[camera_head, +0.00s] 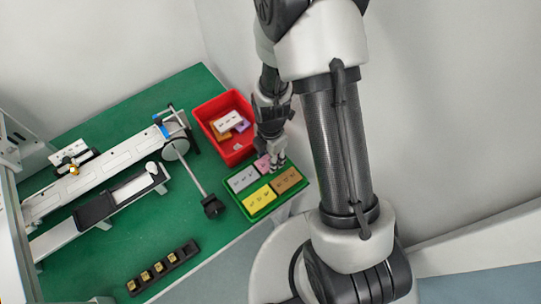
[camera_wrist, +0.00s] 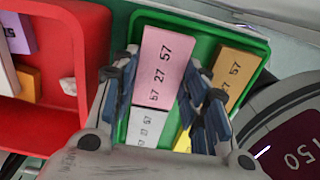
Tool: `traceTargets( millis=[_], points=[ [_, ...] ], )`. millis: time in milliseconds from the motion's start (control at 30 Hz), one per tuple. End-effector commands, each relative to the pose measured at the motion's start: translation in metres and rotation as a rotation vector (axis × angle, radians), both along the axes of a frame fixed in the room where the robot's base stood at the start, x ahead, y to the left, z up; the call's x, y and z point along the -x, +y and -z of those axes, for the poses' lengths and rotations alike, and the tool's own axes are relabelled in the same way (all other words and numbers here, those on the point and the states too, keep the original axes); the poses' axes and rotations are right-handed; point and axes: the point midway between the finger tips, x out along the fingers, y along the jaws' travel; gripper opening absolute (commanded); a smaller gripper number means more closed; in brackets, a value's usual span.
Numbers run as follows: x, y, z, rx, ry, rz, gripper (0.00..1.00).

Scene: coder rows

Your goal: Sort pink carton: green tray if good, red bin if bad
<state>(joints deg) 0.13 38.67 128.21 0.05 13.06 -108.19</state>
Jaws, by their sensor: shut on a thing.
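The pink carton (camera_wrist: 166,62) is between the fingers of my gripper (camera_wrist: 160,95), which is shut on it. Printed numbers 57, 27 and 57 show on its top face. In the wrist view it is over the green tray (camera_wrist: 120,125), beside an orange-brown carton. In the head view the pink carton (camera_head: 262,163) shows just below my gripper (camera_head: 272,160), at the far part of the green tray (camera_head: 229,189). I cannot tell whether it touches the tray floor. The red bin (camera_head: 199,111) stands just behind the tray and holds several cartons.
The tray also holds a grey-white carton (camera_head: 243,179), a yellow carton (camera_head: 259,198) and a brown carton (camera_head: 286,180). A conveyor-like machine (camera_head: 110,178) with a rod and black block lies left. A black rack (camera_head: 163,268) with small yellow pieces is at the front.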

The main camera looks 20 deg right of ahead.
Motion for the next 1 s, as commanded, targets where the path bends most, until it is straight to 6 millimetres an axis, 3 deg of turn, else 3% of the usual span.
traceTargets(
  millis=[333,367,700,1000],
  points=[
    [-0.0001,0.0,0.002,0.0,0.0,0.0,0.29],
    [-0.0001,0.0,0.002,0.0,0.0,0.0,0.42],
    [0.0,0.0,0.002,0.0,0.0,0.0,0.64],
    [-0.0001,0.0,0.0016,0.0,0.0,0.0,0.64]
  ],
)
